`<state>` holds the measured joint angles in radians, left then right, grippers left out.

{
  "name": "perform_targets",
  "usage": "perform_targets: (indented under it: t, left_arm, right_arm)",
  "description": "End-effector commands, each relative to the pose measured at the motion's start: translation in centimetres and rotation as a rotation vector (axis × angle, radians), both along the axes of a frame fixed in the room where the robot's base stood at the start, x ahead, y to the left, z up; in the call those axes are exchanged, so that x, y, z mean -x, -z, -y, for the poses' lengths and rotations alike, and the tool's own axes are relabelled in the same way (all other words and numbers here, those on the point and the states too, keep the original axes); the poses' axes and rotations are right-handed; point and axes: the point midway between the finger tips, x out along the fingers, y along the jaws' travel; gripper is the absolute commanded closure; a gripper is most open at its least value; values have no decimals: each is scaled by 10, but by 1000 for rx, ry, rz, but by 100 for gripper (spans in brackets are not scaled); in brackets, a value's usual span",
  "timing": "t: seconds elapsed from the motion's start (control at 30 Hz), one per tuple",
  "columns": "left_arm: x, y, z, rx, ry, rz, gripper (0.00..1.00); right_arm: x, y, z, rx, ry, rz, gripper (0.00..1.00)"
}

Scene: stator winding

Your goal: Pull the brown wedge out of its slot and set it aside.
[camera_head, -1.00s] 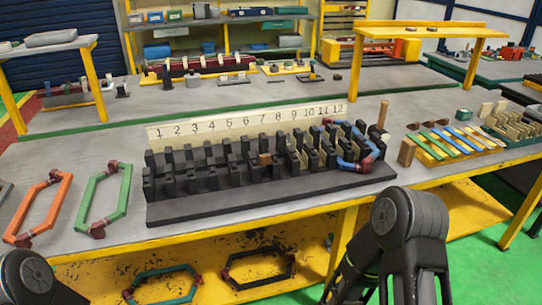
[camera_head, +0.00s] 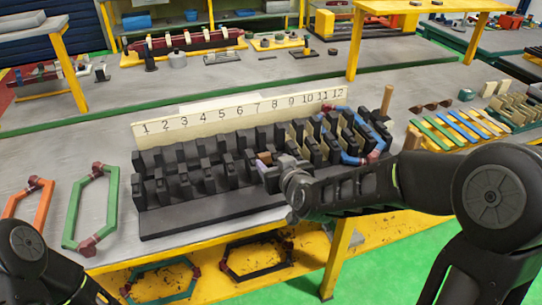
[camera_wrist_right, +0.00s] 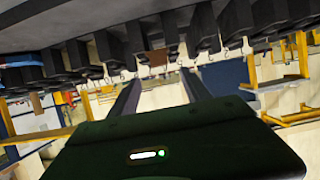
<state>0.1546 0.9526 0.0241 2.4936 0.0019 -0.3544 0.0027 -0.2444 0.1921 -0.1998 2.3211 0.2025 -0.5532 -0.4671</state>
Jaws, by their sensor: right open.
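The brown wedge (camera_head: 263,157) sits in a slot of the black stator block (camera_head: 185,222), below the 6–7 area of the number strip. My right gripper (camera_head: 268,172) is at the front of the block, close to the wedge and partly covering the slots around it. In the right wrist view, the brown wedge (camera_wrist_right: 152,58) lies ahead, roughly between the two dark fingers of the open gripper (camera_wrist_right: 160,78). The fingers appear apart from it. Of my left arm only dark links show at lower left; its gripper is not seen.
A numbered cream strip (camera_head: 240,115) stands behind the block. Green (camera_head: 112,205) and orange (camera_head: 42,195) coils lie to the left. A blue coil (camera_head: 350,158) sits in the right-hand slots. Coloured strips (camera_head: 455,130) lie at right. Bare tabletop shows left of the block.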

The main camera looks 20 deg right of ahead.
Motion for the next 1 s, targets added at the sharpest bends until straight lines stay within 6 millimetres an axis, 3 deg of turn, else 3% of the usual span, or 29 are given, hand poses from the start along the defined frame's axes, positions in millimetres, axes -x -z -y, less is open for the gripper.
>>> perform_targets:
  t: [0.37, 1.0]
  left_arm:
    - [0, 0, 0, 0, 0, -1, 64]
    - [2, -9, -1, -2, -1, -4, 64]
  right_arm:
    - [-4, 2, 0, 1, 0, -2, 44]
    - [-70, 30, -4, 0, 0, -2, 44]
